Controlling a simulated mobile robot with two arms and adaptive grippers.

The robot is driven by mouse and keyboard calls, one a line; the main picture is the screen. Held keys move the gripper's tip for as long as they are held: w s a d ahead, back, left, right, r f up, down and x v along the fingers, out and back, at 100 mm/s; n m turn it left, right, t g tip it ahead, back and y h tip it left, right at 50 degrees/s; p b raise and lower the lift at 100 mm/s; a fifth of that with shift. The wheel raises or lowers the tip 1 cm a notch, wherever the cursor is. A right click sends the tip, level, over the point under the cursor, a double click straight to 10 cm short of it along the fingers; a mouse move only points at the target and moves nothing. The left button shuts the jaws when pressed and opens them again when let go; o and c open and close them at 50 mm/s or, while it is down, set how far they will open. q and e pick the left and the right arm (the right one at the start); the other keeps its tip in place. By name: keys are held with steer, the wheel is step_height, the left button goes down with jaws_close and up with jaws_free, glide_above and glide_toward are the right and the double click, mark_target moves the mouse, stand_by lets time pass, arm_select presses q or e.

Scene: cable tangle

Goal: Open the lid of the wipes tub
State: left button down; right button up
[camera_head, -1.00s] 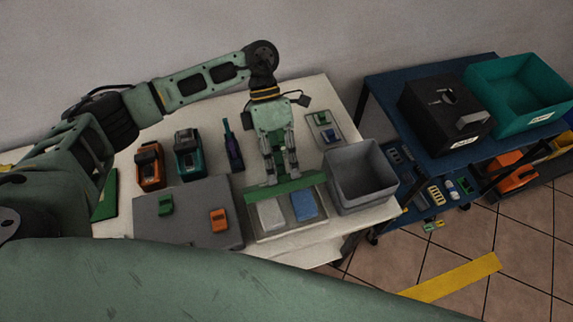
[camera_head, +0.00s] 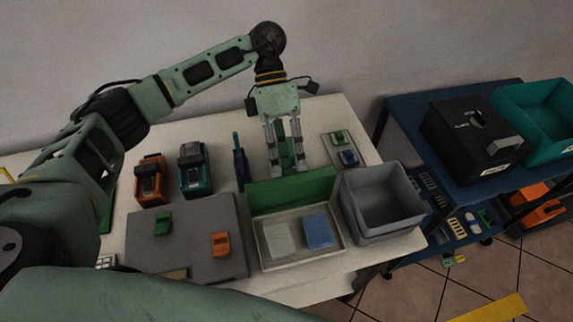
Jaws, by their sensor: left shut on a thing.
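The wipes tub (camera_head: 258,262) is a shallow, pale open box at the front middle of the white table. A white block and a blue block lie inside it. Its green lid (camera_head: 292,193) stands raised along the tub's back edge, its broad face showing. My left gripper (camera_head: 288,168) points down just behind the lid's top edge, shut on a green part of it between the fingers. The fingertips are partly hidden by the lid. My right gripper is not in view.
A grey bin (camera_head: 384,205) stands close to the tub's right. A grey board (camera_head: 190,240) with a green and an orange piece lies at its left. An orange device (camera_head: 151,180) and a teal device (camera_head: 194,170) stand behind the board.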

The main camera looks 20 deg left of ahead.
arm_select(q)
step_height(320, 180, down, 2)
steer(key=shift+s+a+f, duration=0.15)
steer(key=shift+f, duration=0.05)
steer(key=c, duration=1.8)
jaws_free()
steer(key=shift+f, duration=0.1)
steer(key=shift+c, duration=0.5)
steer(key=d+v, duration=0.1)
steer(key=v, duration=1.2)
steer(key=shift+r, duration=0.25)
steer(key=shift+c, duration=0.5)
